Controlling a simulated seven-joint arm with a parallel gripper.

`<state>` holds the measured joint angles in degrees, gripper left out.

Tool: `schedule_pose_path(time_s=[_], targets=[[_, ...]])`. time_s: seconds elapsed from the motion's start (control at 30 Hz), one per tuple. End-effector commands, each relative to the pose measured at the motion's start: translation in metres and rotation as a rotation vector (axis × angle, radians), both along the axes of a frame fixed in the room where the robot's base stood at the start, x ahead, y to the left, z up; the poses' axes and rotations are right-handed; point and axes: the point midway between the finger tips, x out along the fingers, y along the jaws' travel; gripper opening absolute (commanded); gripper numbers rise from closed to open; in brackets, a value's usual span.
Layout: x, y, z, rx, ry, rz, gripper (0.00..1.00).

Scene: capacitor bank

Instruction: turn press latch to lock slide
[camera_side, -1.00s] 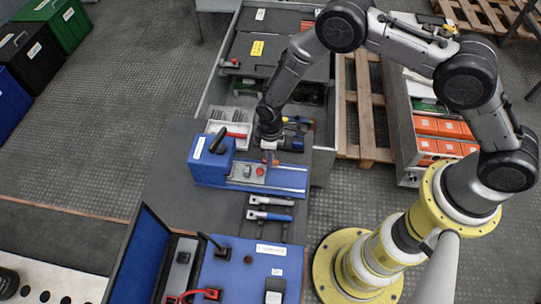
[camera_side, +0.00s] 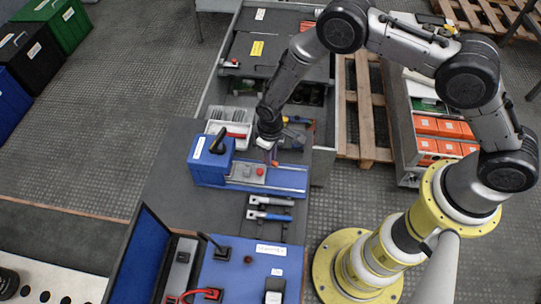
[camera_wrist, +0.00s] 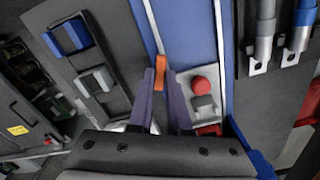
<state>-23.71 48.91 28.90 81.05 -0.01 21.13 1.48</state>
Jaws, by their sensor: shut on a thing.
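The blue press (camera_side: 208,166) with a black handle sits on the dark bench in the side view. Its blue base extends right and carries a grey slide (camera_side: 247,173) with a red knob (camera_side: 260,171). In the wrist view the red knob (camera_wrist: 201,84) lies just right of my fingers. A small orange latch (camera_wrist: 160,66) is between my fingertips, at the press base's edge. My gripper (camera_wrist: 160,78) is shut on it, pointing down; in the side view my gripper (camera_side: 273,159) is at the base's back edge. The latch's lower part and pivot are hidden.
A white tray (camera_side: 230,126) stands behind the press. A blue panel with cables (camera_side: 250,270) fills the bench front.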

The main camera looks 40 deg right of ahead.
Motion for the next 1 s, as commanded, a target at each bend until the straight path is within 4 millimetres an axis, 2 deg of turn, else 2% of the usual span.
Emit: schedule_pose_path(time_s=[0.13,0.5,0.8,1.0], targets=[[-0.0002,-0.0005,-0.0005,0.0,0.001,-0.112,0.0],[-0.0004,-0.0005,-0.0006,0.0,0.001,-0.156,0.0],[-0.0003,-0.0003,-0.0005,0.0,0.001,-0.51,0.0],[-0.0002,-0.0002,-0.0004,0.0,0.001,-0.647,0.0]])
